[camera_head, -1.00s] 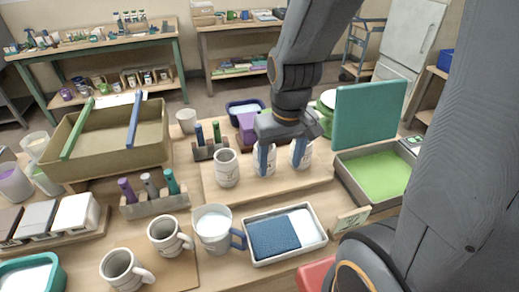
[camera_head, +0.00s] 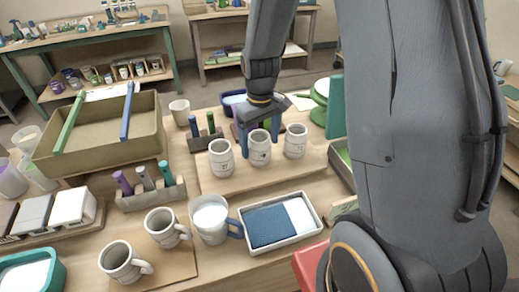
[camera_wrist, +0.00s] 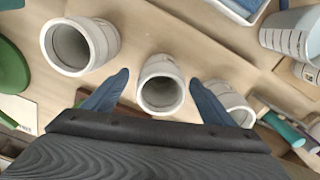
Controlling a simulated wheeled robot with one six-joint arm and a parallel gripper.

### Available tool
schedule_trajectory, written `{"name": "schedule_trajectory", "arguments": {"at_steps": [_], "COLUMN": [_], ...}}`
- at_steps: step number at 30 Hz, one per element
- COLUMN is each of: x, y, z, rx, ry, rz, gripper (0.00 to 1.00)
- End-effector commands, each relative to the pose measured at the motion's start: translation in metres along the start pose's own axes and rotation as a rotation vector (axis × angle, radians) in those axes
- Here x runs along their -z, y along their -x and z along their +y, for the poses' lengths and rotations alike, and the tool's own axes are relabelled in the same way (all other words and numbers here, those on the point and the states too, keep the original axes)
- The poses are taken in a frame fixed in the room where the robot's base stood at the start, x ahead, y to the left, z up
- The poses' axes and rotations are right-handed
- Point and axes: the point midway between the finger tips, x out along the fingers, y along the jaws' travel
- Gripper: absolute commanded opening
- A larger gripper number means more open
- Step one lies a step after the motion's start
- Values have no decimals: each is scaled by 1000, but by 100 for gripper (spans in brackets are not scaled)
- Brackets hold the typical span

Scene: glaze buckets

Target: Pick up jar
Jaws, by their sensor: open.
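Three pale grey cylindrical jars stand upright in a row on a wooden board (camera_head: 235,183): a left jar (camera_head: 221,160), a middle jar (camera_head: 259,152) and a right jar (camera_head: 295,143). My gripper (camera_head: 261,138) is open, with one blue finger on either side of the middle jar. In the wrist view my gripper (camera_wrist: 158,78) has the middle jar (camera_wrist: 161,92) between its fingers, with gaps showing on both sides. The right jar (camera_wrist: 82,45) is clear at upper left there. The left jar (camera_wrist: 238,108) is partly hidden behind a finger.
A white tray with a blue cloth (camera_head: 268,226) and a white-filled mug (camera_head: 210,220) stand in front of the board.

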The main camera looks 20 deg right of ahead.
Motion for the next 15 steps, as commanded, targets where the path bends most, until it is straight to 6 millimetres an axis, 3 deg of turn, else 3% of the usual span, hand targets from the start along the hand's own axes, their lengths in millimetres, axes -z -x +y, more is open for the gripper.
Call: {"name": "schedule_trajectory", "arguments": {"at_steps": [9,15], "x": [1,2], "y": [-35,-44], "z": [-2,-2], "rx": [1,0], "ry": [-1,-1], "rz": [-3,-1], "gripper": [78,78]}}
